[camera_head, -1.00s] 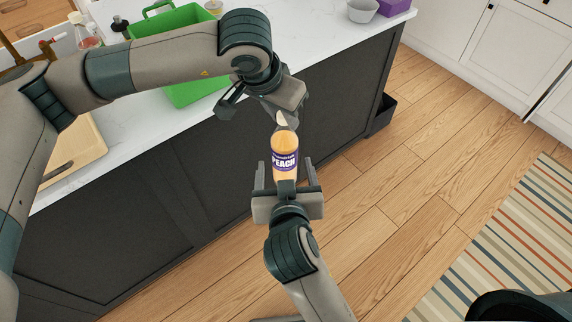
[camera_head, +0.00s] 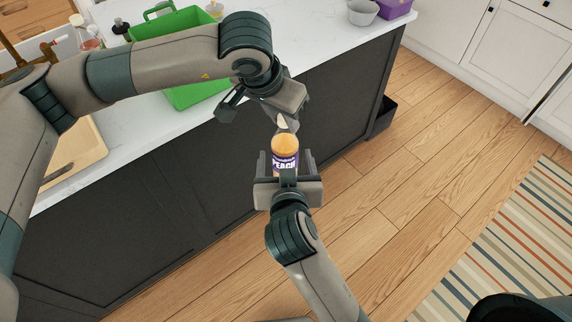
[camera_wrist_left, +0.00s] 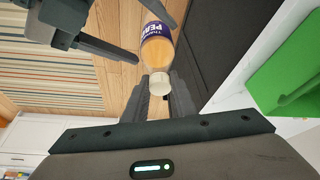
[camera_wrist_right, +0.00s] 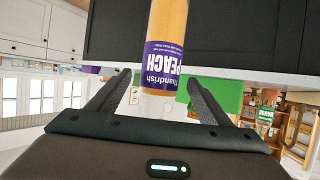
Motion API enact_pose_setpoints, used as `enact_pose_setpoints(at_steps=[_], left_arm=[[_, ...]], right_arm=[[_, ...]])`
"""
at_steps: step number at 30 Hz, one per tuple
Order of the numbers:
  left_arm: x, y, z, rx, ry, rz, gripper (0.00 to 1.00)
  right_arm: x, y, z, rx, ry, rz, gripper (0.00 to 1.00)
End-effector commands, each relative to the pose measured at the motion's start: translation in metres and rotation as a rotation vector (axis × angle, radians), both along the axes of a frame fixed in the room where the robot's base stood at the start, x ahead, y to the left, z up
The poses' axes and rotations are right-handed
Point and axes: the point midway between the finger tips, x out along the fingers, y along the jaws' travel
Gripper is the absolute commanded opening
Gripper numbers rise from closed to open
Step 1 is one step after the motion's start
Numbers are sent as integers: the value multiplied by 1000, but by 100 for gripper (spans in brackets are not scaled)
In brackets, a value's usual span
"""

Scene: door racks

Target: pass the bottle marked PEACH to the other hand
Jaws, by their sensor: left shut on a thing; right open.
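The bottle marked PEACH (camera_head: 285,145), orange with a purple label, is in the air between my grippers. My left gripper (camera_head: 283,124) is shut on its capped end from above. In the left wrist view the white cap (camera_wrist_left: 159,83) is at the left fingers (camera_wrist_left: 168,88). My right gripper (camera_head: 286,162) is open below, its fingers on either side of the bottle. In the right wrist view the label (camera_wrist_right: 163,62) faces the camera, and a gap shows between the bottle and each right finger (camera_wrist_right: 158,88). The bottle's lower end is partly hidden in the head view.
A white counter (camera_head: 135,135) on a dark cabinet (camera_head: 130,215) runs behind the grippers. On it are a green caddy (camera_head: 190,96), a grey bowl (camera_head: 362,12), a purple box (camera_head: 394,9) and a cutting board (camera_head: 82,150). The wooden floor at right is clear, with a striped rug (camera_head: 510,240).

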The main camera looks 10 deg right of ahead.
Motion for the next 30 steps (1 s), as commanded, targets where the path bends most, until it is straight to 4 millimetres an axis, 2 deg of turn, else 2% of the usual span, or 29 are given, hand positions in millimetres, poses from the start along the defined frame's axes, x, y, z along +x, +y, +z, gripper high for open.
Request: enact_pose_setpoints(at_steps=[9,15,21,29,30], left_arm=[[0,0,1,-1,-2,0,0],[0,0,1,-1,-2,0,0],[0,0,1,-1,-2,0,0],[0,0,1,-1,-2,0,0],[0,0,1,-1,-2,0,0]], right_arm=[[47,-4,-19,-2,0,-1,72],[67,-5,-28,-1,0,0,72],[74,-5,-31,0,1,0,72],[74,-5,-31,1,1,0,72],[74,-5,-31,1,1,0,65]])
